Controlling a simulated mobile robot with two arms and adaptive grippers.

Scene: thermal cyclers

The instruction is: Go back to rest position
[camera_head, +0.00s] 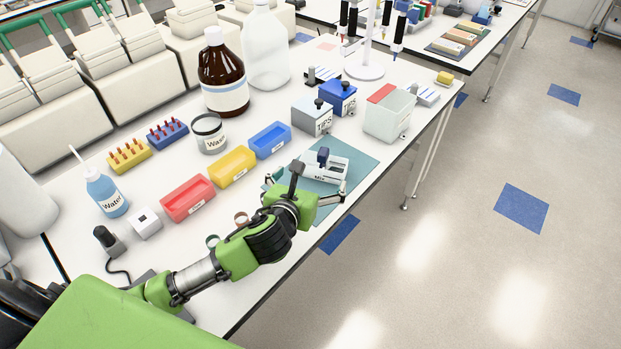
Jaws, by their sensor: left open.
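My left gripper (307,187) is at the end of the green and black arm that reaches in from the lower left, over the front part of the bench. Its fingers are spread apart, one on the left and one on the right, and I see nothing held between them. Just beyond the fingers, a small white device with a dark blue top (325,167) sits on a teal mat (361,162). I cannot tell whether the fingers touch the device. My right gripper is not in view.
Open floor (450,250) lies to the right.

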